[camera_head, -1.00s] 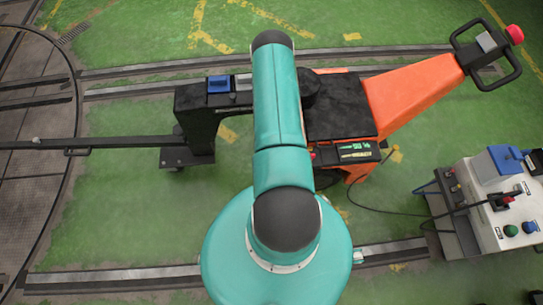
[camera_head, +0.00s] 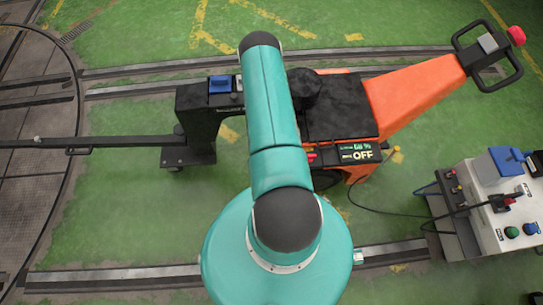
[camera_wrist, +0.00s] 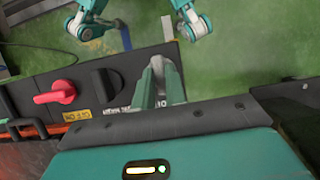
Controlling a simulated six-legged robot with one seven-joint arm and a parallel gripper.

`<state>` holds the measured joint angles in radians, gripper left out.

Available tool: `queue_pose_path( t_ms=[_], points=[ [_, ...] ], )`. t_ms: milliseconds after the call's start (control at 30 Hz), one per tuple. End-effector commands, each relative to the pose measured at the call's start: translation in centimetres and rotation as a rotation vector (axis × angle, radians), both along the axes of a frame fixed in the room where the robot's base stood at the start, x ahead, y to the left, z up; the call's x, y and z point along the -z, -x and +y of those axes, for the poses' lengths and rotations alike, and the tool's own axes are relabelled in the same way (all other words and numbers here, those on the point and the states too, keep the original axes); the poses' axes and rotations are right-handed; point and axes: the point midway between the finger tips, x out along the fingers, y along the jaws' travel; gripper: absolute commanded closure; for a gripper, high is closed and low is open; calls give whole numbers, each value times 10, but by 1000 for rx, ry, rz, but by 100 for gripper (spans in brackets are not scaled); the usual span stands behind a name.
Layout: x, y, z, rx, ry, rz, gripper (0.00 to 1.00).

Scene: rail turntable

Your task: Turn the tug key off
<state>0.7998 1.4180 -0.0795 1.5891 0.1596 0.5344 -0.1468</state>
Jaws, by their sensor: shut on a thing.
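The orange tug (camera_head: 415,95) with a black deck stands right of my arm. Its small display (camera_head: 360,153) reads OFF in large letters on the lower line; the small word before it is too small to read. In the wrist view the tug's black panel (camera_wrist: 85,70) carries a red rotary switch (camera_wrist: 55,92) and a black knob (camera_wrist: 108,85). My gripper (camera_wrist: 160,80) is at the panel's right part, right of the black knob, and is shut on the tug key, which its fingers hide. In the head view my arm hides the gripper.
A grey control box (camera_head: 490,205) with a blue unit, buttons and a cable stands at the right. A black bar (camera_head: 100,142) runs left from the tug over the turntable (camera_head: 30,215). Rails cross the green floor. A red button (camera_head: 516,35) tops the tug's handle.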

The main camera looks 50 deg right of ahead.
Motion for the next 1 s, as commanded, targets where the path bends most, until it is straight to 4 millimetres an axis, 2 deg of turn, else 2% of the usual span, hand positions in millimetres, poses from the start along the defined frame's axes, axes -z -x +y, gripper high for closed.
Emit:
queue_pose_path(
  t_ms=[67, 100, 200, 567, 767, 1000],
  points=[
    [0, 0, 0, -2, -1, 0, 100],
    [0, 0, 0, -2, -1, 0, 82],
    [0, 0, 0, -1, -1, 0, 65],
    [-5, -1, -2, 0, 0, 0, 65],
    [-33, -10, -11, 0, 2, -2, 65],
    [-83, -24, -26, -1, 2, -2, 65]
  ],
)
